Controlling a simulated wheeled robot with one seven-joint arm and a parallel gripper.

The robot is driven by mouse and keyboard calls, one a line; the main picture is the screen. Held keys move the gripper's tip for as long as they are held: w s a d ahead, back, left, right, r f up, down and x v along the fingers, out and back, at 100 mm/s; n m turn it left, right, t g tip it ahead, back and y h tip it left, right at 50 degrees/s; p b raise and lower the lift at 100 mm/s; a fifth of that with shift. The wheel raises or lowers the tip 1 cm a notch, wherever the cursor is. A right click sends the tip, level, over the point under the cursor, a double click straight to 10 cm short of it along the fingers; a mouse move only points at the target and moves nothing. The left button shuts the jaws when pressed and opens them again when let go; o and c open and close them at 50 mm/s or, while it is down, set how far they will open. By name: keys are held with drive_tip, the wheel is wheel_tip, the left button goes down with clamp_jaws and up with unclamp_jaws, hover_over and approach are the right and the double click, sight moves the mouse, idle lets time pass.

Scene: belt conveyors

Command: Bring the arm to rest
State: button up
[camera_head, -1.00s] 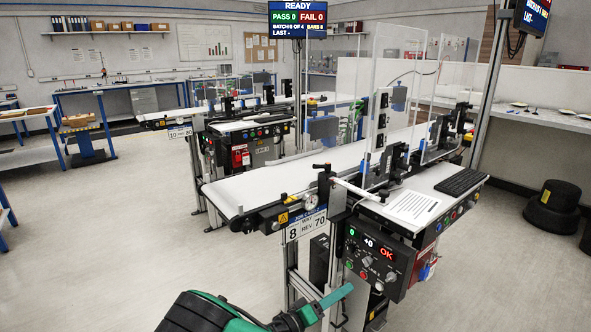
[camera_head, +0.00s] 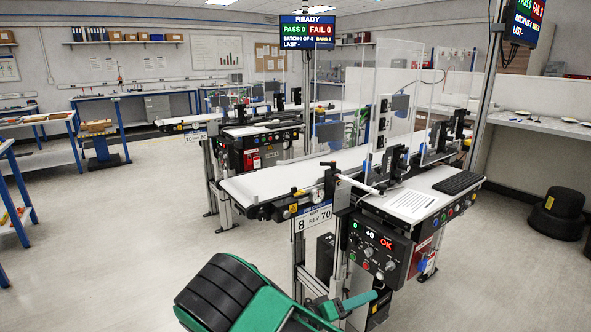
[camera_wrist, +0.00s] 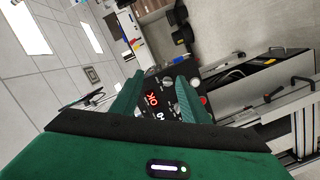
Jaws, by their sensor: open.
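My gripper (camera_wrist: 158,100) shows in the wrist view as two green fingers standing apart with nothing between them. Beyond the gap is the black control panel (camera_wrist: 152,82) with lit red "OK" digits. In the head view my green and black arm reaches in from the bottom edge. A green finger of my gripper (camera_head: 352,303) points right, in front of and below the same control panel (camera_head: 372,252). The other finger cannot be made out there. The gripper appears apart from the panel.
The near conveyor (camera_head: 268,182) with clear guards stands ahead, its number plate (camera_head: 312,217) at the front. A second conveyor (camera_head: 190,121) stands behind. A black stool (camera_head: 557,213) is at right, a blue-legged bench (camera_head: 10,190) at left. The floor at left is clear.

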drive_tip(key=s+d+r+m+g+y, duration=0.35)
drive_tip(key=s+d+r+g, duration=0.2)
drive_tip(key=d, duration=0.55)
drive_tip(key=s+d+r+m+g+y, duration=0.2)
drive_tip(key=s+d+r+g+y, duration=0.3)
drive_tip(key=d, duration=0.5)
drive_tip(key=s+r+t+y, duration=0.1)
drive_tip(key=s+r+y, duration=0.2)
drive_tip(key=s, duration=0.8)
drive_tip(key=s+d+r+t+y, duration=0.1)
drive_tip(key=s+r+y, duration=0.3)
drive_tip(key=s, duration=0.8)
drive_tip(key=shift+s+d+r+t, duration=0.25)
drive_tip(key=shift+r+t, duration=0.2)
drive_tip(key=shift+r, duration=0.85)
drive_tip(key=shift+w+f, duration=0.25)
drive_tip(key=shift+w, duration=0.35)
